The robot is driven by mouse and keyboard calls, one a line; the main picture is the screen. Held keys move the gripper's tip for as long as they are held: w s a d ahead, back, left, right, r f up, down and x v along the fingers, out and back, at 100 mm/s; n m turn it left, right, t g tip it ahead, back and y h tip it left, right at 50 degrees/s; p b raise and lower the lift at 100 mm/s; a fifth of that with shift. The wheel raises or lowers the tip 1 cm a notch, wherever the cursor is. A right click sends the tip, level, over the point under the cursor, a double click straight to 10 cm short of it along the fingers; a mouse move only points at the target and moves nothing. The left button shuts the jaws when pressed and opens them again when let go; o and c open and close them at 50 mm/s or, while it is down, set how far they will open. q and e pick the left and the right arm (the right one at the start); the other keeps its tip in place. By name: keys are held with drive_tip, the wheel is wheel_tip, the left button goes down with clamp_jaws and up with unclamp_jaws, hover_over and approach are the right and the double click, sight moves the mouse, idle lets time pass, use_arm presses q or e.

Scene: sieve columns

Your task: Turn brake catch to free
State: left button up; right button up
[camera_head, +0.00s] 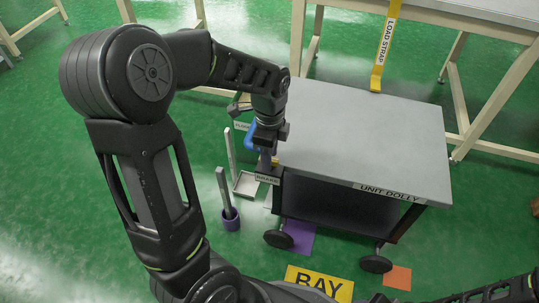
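The unit dolly (362,130), a grey-topped cart with a dark lower shelf, stands right of centre. A small plate that seems to read BRAKE (267,180) is at its near left corner. My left gripper (266,163) points down just above this plate, at the dolly's left edge. Its fingers are small and dark, and I cannot tell whether they are open or shut. The brake catch itself is not clearly visible; the gripper may hide it. A blue curved part (250,136) shows beside the gripper. My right gripper is out of view; only part of that arm shows at bottom right.
A yellow LOAD STRAP (384,50) runs from the back table to the dolly's far edge. Two grey posts stand left of the dolly, one in a purple cup (231,220), one by a tray (245,186). A yellow BAY sign (318,283) lies in front. Green floor is clear at left.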

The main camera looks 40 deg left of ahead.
use_arm(q)
clamp_jaws()
drive_tip(key=shift+n, duration=0.3)
idle(0.6)
drive_tip(key=shift+r+n+p, duration=0.15)
drive_tip(key=shift+n+p, duration=0.85)
drive_tip(key=shift+n, duration=0.1)
drive_tip(key=n+p, duration=0.2)
drive_tip(key=n, duration=0.2)
drive_tip(key=n+p, duration=0.1)
drive_tip(key=n, duration=0.2)
drive_tip(key=n+p, duration=0.1)
drive_tip(key=n, duration=0.2)
drive_tip(key=n+p, duration=0.2)
drive_tip(key=n, duration=0.3)
